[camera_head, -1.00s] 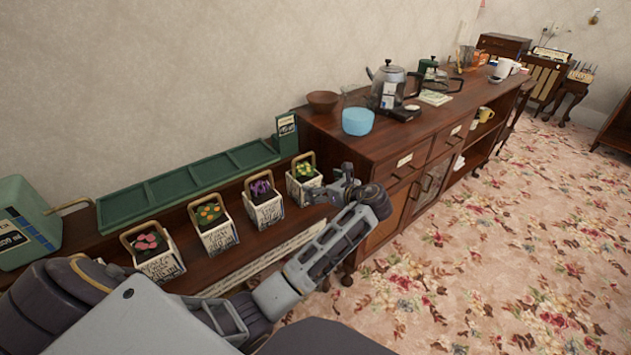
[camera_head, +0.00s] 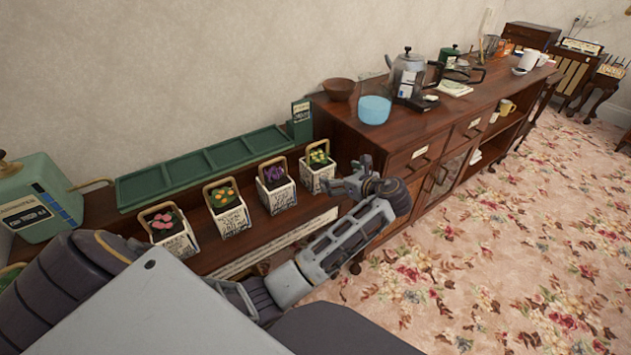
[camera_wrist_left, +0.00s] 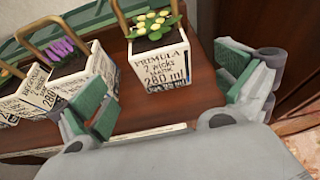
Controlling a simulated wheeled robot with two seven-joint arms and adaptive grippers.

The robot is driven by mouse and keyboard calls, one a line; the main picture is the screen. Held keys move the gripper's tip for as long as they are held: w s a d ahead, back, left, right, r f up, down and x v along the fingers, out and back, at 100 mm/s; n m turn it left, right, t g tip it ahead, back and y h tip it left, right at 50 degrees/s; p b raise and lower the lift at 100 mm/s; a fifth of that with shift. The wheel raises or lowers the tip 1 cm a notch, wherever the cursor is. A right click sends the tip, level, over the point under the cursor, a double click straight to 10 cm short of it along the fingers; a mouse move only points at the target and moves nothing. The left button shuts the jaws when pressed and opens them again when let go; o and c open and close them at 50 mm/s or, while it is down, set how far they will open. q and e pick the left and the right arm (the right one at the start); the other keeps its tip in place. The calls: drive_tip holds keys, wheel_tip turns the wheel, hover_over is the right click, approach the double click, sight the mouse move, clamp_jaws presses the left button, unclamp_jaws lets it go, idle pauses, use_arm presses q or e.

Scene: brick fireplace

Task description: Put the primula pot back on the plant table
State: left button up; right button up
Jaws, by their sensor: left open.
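The primula pot (camera_head: 318,173) is a white, lettered square pot with yellow flowers and a tan hoop handle. It stands upright at the right end of the dark wooden plant table (camera_head: 215,257). It also shows at the top of the left wrist view (camera_wrist_left: 160,65), with PRIMULA on its front. My left gripper (camera_head: 340,184) is beside the pot's front right. In the left wrist view its green-padded fingers (camera_wrist_left: 170,92) are spread apart with nothing between the tips, and the pot is just beyond them. My right gripper is in no view.
Pots with purple (camera_head: 276,190), orange (camera_head: 228,212) and pink (camera_head: 172,232) flowers stand left of the primula. A long green tray (camera_head: 205,165) lies behind them. A wooden sideboard (camera_head: 400,150) stands close on the right. The carpet in front (camera_head: 480,250) is clear.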

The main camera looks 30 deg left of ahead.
use_arm(q)
drive_tip(key=s+d+f+n+h, duration=0.2)
drive_tip(key=s+f+n+h, duration=0.1)
drive_tip(key=f, duration=0.5)
drive_tip(key=s+d+f+n+t+h, duration=0.1)
drive_tip(key=s+d+f+n+h, duration=0.15)
drive_tip(key=f, duration=0.55)
drive_tip(key=s+d+f+n+h, duration=0.2)
drive_tip(key=s+f+n+h, duration=0.15)
drive_tip(key=f, duration=0.35)
drive_tip(key=s+d+f+n+g+h, duration=0.1)
drive_tip(key=s+f+n+g+h, duration=0.2)
drive_tip(key=s+f+n, duration=0.8)
drive_tip(key=s+f+g, duration=0.1)
drive_tip(key=s+f, duration=1.2)
drive_tip(key=f, duration=0.1)
drive_tip(key=shift+d+f+h, duration=0.2)
drive_tip(key=shift+h, duration=0.1)
